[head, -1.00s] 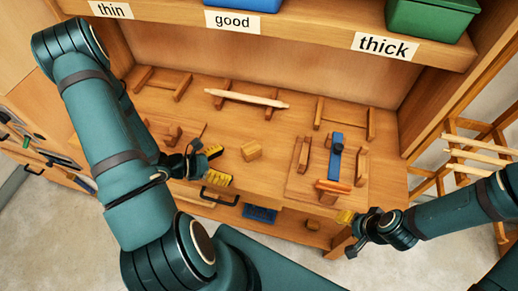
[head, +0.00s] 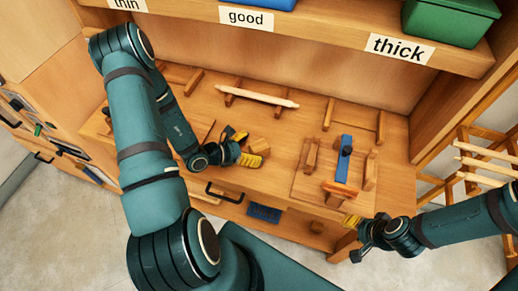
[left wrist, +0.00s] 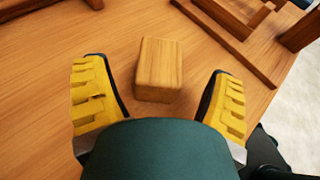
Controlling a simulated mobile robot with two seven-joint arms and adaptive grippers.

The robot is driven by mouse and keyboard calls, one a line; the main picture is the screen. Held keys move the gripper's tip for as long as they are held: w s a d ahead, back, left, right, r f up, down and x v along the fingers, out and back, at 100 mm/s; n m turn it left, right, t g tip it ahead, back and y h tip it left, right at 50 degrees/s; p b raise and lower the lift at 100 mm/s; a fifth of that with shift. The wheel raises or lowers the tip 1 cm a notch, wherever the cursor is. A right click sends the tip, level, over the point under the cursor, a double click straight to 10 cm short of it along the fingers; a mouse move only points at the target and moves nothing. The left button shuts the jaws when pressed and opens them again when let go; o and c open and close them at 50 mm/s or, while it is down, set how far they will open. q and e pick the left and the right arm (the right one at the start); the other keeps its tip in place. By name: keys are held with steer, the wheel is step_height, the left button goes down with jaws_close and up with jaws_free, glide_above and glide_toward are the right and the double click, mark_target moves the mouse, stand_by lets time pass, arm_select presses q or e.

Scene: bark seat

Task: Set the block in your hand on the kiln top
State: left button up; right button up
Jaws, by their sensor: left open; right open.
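A small wooden block (head: 262,144) rests on the wooden bench (head: 222,190), and it also shows in the left wrist view (left wrist: 158,68). My left gripper (head: 246,149) is open beside the block. In the left wrist view its two yellow-padded fingers (left wrist: 160,95) stand on either side of the block's near end, with gaps on both sides, and the block is not gripped. My right gripper (head: 355,236) is open and empty off the bench's front right edge. I cannot pick out a kiln top.
A wooden fixture with a blue bar (head: 343,160) and an orange piece (head: 338,188) stands right of the block. A pale rod (head: 258,95) lies across supports behind. A shelf with a green bin (head: 450,28) overhangs the back. A ladder-like rack (head: 485,160) stands at right.

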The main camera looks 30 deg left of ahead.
mark_target(253, 148)
arm_select(q)
steer(key=x, duration=0.3)
steer(key=shift+w+d+f, duration=0.1)
steer(key=shift+w+d, duration=0.05)
steer(key=c, duration=1.3)
steer(key=shift+c, duration=0.2)
step_height(253, 148, up, 9)
steer(key=shift+r+p, duration=0.2)
steer(key=shift+p, duration=0.35)
step_height(253, 148, down, 2)
steer(key=b, duration=0.3)
steer(key=shift+w+d+f, duration=0.1)
steer(key=shift+d+f, duration=0.05)
steer(key=shift+y, duration=0.3)
steer(key=w+d+r, duration=0.1)
steer(key=d, duration=0.2)
steer(key=w+d+r, duration=0.1)
steer(key=d+r, duration=0.1)
steer(key=d, duration=0.1)
steer(key=w+d+r, duration=0.1)
steer(key=d+r, duration=0.1)
steer(key=d, duration=0.1)
steer(key=shift+r, duration=0.2)
